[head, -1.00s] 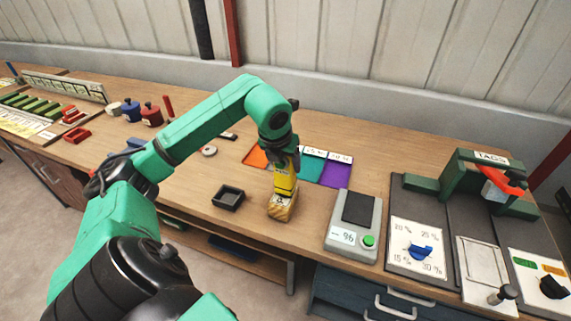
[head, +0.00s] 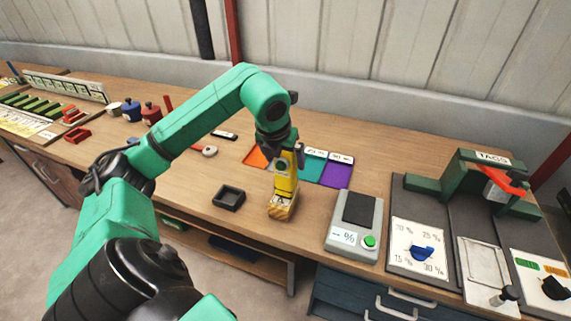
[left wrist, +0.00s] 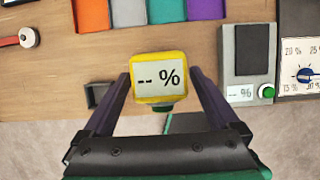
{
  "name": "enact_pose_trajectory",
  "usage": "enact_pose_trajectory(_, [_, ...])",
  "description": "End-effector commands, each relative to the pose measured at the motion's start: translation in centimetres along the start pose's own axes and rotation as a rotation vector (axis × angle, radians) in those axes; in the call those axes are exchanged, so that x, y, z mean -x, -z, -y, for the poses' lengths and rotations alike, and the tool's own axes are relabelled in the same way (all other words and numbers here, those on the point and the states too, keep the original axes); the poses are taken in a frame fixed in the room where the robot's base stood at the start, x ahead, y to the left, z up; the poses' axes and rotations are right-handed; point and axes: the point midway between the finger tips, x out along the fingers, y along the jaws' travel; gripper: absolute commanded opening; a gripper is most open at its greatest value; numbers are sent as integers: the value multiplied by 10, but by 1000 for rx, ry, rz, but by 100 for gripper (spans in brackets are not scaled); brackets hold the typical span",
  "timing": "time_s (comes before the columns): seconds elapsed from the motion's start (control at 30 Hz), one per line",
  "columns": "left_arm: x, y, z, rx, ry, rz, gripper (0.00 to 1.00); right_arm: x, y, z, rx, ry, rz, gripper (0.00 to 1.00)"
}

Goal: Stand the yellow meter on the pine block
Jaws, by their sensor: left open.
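The yellow meter (head: 286,182) stands upright on the pine block (head: 281,209), near the front edge of the bench. In the left wrist view the meter (left wrist: 159,78) shows its screen with "-- %". My left gripper (head: 288,160) is over the meter's upper part. In the left wrist view its two fingers (left wrist: 160,88) are spread, one on each side of the meter, with a gap on both sides. The pine block is hidden in the left wrist view. My right gripper is not in view.
A small dark tray (head: 228,197) lies left of the block. A grey device with a green button (head: 369,241) stands to the right. Orange, teal and purple patches (head: 336,174) lie behind. The bench's front edge is close to the block.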

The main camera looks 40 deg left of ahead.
Motion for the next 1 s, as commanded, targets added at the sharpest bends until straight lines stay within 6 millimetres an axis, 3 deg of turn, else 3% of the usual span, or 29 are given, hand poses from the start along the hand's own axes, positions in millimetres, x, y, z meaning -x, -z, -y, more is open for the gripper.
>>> enact_pose_trajectory(0.2, [54,-1,0,0,0,6,95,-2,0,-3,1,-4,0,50])
enact_pose_trajectory(0.4, [88,-1,0,-1,0,2,95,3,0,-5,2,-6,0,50])
enact_pose_trajectory(1.0, [92,0,0,-1,-1,0,95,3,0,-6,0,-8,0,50])
